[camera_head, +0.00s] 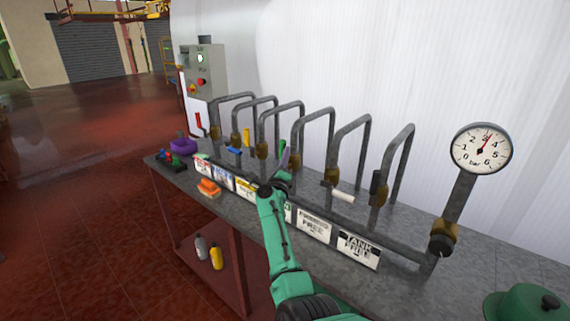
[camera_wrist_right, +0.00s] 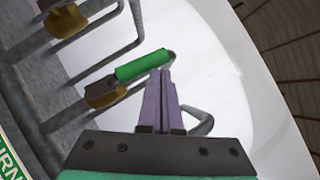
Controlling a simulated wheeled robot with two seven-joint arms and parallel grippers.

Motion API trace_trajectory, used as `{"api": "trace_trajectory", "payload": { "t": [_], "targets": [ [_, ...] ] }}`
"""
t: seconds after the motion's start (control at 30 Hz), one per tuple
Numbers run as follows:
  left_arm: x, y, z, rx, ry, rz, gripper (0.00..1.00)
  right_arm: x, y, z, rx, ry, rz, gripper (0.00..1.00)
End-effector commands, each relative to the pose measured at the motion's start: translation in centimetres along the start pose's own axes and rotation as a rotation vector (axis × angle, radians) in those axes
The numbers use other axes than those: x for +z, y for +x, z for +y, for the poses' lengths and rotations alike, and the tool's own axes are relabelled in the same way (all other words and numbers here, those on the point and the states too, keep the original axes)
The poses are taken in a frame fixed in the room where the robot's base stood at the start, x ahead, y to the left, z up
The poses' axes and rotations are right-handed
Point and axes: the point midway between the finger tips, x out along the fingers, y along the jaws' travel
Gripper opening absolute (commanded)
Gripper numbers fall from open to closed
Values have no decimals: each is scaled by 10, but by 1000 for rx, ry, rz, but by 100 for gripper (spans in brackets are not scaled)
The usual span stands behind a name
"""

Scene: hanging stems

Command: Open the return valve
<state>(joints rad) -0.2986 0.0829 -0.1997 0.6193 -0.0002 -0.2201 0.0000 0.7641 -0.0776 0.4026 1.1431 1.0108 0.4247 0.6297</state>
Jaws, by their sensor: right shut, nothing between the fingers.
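The return valve has a green handle (camera_wrist_right: 143,65) on a brass body (camera_wrist_right: 105,95). A green label (camera_wrist_right: 12,155) ending in "URN" shows at the lower left of the right wrist view. There the handle slants up and right from the body. My right gripper (camera_wrist_right: 161,72) has purple fingers closed together and empty. Their tips are at the handle's lower side near its outer end; I cannot tell whether they touch. In the head view my right gripper (camera_head: 285,163) is at the same valve, and my arm hides part of its label. My left gripper is not in view.
Neighbouring valves have red (camera_head: 198,121), blue (camera_head: 233,150), yellow (camera_head: 247,138), white (camera_head: 343,195) and black (camera_head: 375,183) handles. Bent grey pipes rise behind them. A gauge (camera_head: 482,149) stands right. An orange sponge (camera_head: 208,187) and purple item (camera_head: 183,146) are on the bench.

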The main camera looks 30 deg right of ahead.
Motion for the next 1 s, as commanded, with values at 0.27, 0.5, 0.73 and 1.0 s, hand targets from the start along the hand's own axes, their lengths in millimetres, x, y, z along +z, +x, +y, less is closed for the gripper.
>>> {"api": "trace_trajectory", "payload": {
  "t": [0.27,0.5,0.73,1.0],
  "targets": [
    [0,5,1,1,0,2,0,6,6,-2,-3,0,0,0],
    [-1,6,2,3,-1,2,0,8,8,-2,-3,0,0,0],
    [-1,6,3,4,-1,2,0,9,9,-3,-4,0,-2,0],
    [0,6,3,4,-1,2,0,10,9,-4,-5,1,-4,0]
  ]
}}
